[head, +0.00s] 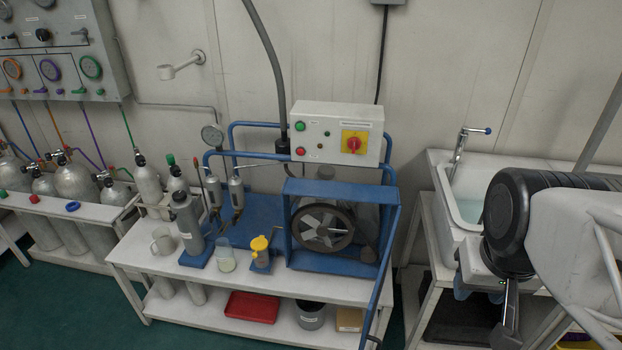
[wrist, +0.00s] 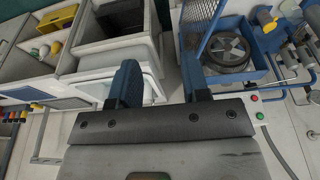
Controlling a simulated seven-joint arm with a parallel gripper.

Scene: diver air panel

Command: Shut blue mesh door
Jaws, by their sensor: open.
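The blue mesh door (head: 380,280) stands open, swung out from the right side of the blue compressor frame (head: 289,232). In the head view it is nearly edge-on. In the wrist view its mesh panel (wrist: 201,18) shows at the top, beyond the right finger. The frame's open front exposes a dark pulley wheel with pale spokes (head: 323,226). My gripper (head: 486,310) is to the right of the door, in front of the sink, and apart from the door. In the wrist view my gripper (wrist: 160,83) is open, with nothing between its fingers.
A white sink (head: 470,211) with a tap stands behind my gripper. The white bench (head: 145,262) carries filter cylinders, a beaker and a yellow-topped container (head: 260,246). A control box (head: 337,132) sits above the compressor. A gap separates the bench and sink stand.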

